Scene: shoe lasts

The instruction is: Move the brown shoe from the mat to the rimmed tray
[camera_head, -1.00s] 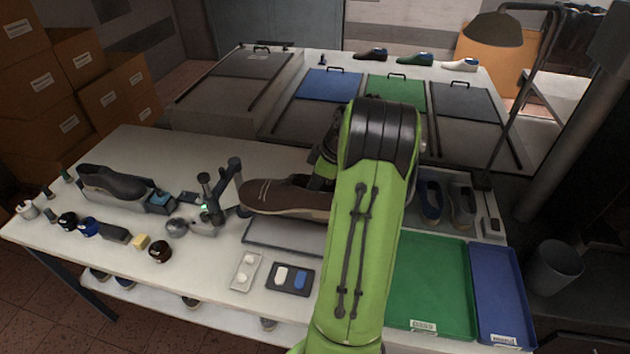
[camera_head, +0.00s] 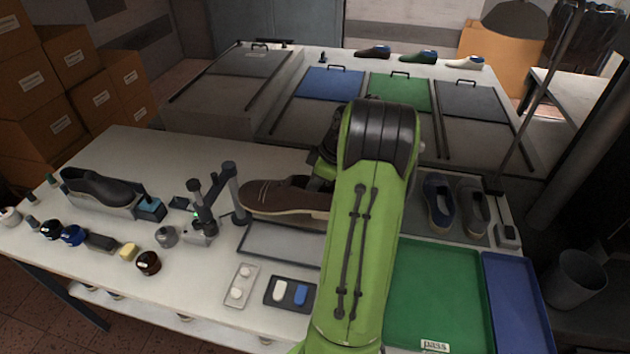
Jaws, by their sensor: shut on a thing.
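The brown shoe (camera_head: 285,198) with a pale sole shows left of my arm, its toe pointing left. My gripper (camera_head: 322,186) is at the shoe's heel end and shut on it; the fingertips are mostly hidden behind my green arm. A green rimmed tray (camera_head: 440,290) labelled "pass" and a blue rimmed tray (camera_head: 515,300) lie to the right of my arm. A grey mat (camera_head: 462,236) holds a blue shoe and a grey shoe.
A dark clamp stand (camera_head: 205,215) stands close to the shoe's toe. A dark shoe (camera_head: 98,187), jars and small blocks lie on the left. A small tray with white and blue pieces (camera_head: 290,293) is in front.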

